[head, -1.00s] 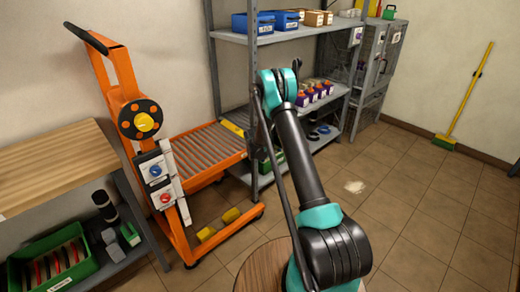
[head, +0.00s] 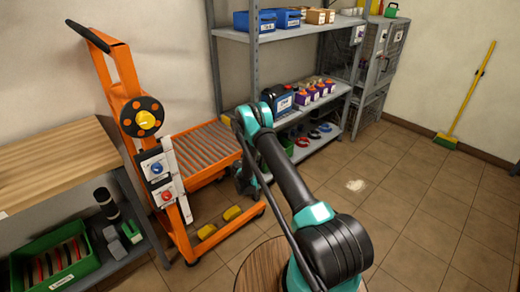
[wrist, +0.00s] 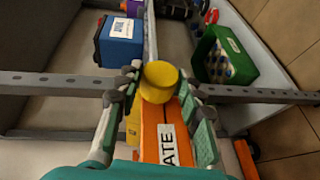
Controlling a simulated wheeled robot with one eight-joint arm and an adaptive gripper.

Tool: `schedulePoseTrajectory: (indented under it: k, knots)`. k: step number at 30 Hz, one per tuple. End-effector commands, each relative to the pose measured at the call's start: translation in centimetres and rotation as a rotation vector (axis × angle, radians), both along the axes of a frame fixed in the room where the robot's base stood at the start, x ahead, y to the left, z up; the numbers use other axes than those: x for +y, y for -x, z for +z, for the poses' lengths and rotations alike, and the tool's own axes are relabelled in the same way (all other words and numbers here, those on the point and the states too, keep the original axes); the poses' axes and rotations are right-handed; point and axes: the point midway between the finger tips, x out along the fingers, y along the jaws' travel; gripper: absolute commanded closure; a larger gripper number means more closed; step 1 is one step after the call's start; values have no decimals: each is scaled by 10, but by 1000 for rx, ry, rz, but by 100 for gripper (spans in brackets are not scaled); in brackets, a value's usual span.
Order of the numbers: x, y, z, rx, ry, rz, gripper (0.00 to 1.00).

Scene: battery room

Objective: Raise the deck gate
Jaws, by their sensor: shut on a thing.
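The deck gate (wrist: 169,148) shows in the wrist view as an orange bar with a white label, of which "ATE" is readable. A yellow round knob (wrist: 159,78) stands at its end. My gripper (wrist: 160,92) has one finger on each side of the knob and is shut on it. In the head view my gripper (head: 244,180) is low at the right end of the orange cart's roller deck (head: 203,152). My arm hides the gate and the knob there.
The orange cart has a yellow-centred dial (head: 146,119) and a switch panel (head: 160,178). A grey shelf rack (head: 249,70) with boxes and bottles stands close behind my gripper. A wooden bench (head: 50,160) is at left.

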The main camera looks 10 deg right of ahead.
Motion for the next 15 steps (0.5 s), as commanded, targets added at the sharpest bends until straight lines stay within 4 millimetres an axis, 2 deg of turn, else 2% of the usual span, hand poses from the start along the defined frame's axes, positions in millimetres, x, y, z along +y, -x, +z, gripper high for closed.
schedulePoseTrajectory:
  k: [15]
  knots:
    - [0,0,-1,-39,55,0,92]
